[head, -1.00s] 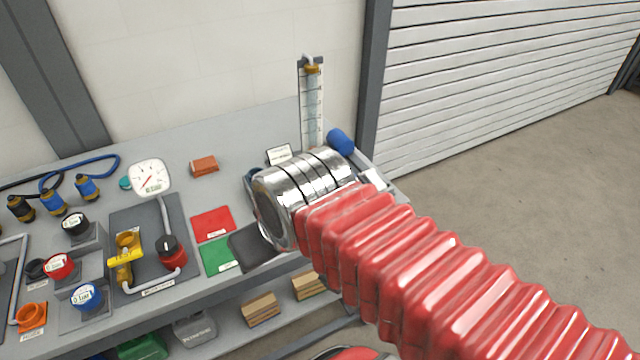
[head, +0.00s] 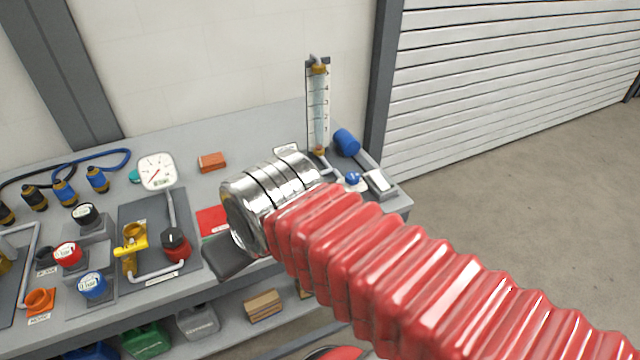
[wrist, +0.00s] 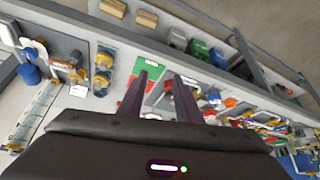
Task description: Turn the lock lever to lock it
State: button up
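A yellow valve with a yellow handle (head: 131,243) stands on a dark plate on the bench, left of my gripper in the head view. I cannot tell for sure which part is the lock lever. A grey block (head: 379,182) and a small blue knob (head: 352,178) sit at the bench's right end, beside my arm. My gripper's dark body shows below the silver wrist in the head view; its fingertips are hidden there. In the wrist view my gripper (wrist: 160,80) has two dark fingers apart, with nothing between them. It is over the bench, touching nothing that I can see.
A red-and-black knob (head: 175,244), a dial gauge (head: 157,172) and red and blue knobs crowd the left bench. A tall sight tube (head: 318,105) and blue cylinder (head: 346,142) stand at the right back. Wooden blocks (head: 264,305) lie on the lower shelf.

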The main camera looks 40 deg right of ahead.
jog(key=shift+o, duration=0.5)
jog(key=shift+o, duration=0.9)
jog(key=shift+w+d, duration=0.1)
jog(key=shift+w, duration=0.05)
jog(key=shift+o, duration=0.6)
jog(key=shift+w+d+r, duration=0.15)
jog(key=shift+w+d, duration=0.05)
jog(key=o, duration=0.6)
jog(key=shift+m+h, duration=0.3)
jog(key=shift+m, duration=0.2)
jog(key=w+d, duration=0.1)
jog(key=d, duration=0.1)
jog(key=w+d, duration=0.2)
jog(key=w+d+r, duration=0.1)
jog(key=d, duration=0.1)
jog(key=shift+w, duration=0.3)
jog(key=shift+o, duration=1.2)
jog(key=w+d, duration=0.3)
jog(key=d, duration=0.4)
jog(key=shift+w+d+m+g, duration=0.15)
jog(key=shift+w+m+g, duration=0.05)
jog(key=shift+m+g, duration=0.2)
jog(key=w+d+f+m, duration=0.1)
jog(key=d+f, duration=0.1)
jog(key=d, duration=1.3)
jog(key=shift+w+d+g+h, duration=0.3)
jog(key=shift+w+d, duration=0.05)
jog(key=shift+d, duration=0.05)
jog(key=shift+f, duration=0.15)
